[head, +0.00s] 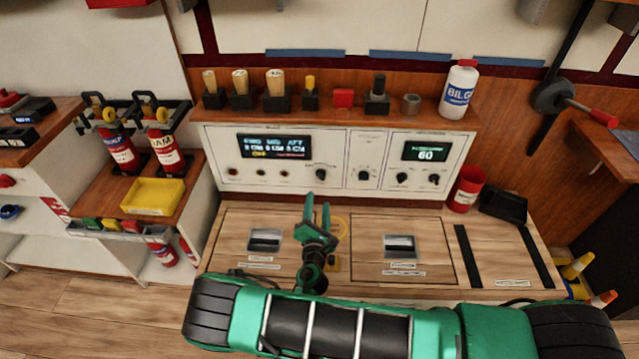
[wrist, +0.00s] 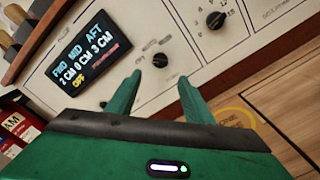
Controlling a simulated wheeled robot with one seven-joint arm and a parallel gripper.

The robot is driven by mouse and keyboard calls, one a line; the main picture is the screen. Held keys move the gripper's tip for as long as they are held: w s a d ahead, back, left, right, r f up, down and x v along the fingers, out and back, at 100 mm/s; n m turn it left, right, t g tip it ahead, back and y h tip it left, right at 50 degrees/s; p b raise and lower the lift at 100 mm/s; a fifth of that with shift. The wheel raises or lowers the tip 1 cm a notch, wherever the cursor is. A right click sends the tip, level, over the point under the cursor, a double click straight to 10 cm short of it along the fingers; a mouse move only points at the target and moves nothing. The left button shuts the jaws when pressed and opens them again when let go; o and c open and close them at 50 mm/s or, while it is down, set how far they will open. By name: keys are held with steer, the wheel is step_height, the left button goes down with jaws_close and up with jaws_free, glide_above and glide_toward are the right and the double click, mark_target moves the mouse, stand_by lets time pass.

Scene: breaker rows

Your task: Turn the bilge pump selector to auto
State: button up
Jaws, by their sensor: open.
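The bilge panel (head: 281,172) is a white face with a dark display (head: 275,146). In the wrist view the display (wrist: 85,55) reads FWD 2 CM, MID 0 CM, AFT 3 CM, with OFF in yellow below. The selector, a small black knob (head: 321,173), is right of and below the display. In the wrist view the knob (wrist: 159,60) has small labels above it; its pointer direction is unclear. My green gripper (head: 318,203) is open and empty, just below the knob in the head view. In the wrist view its fingertips (wrist: 159,82) flank the knob's lower side, apparently short of it.
Another black knob (wrist: 215,20) is up and right of the selector. A right panel has a green display (head: 425,151) and two knobs. A shelf above holds several handled blocks and a white BILGE bottle (head: 459,90). A wooden counter (head: 340,222) with hatches lies below.

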mark_target(321, 176)
steer(key=w, duration=1)
steer(key=shift+w+d, duration=0.2)
steer(key=shift+w, duration=0.05)
steer(key=c, duration=1)
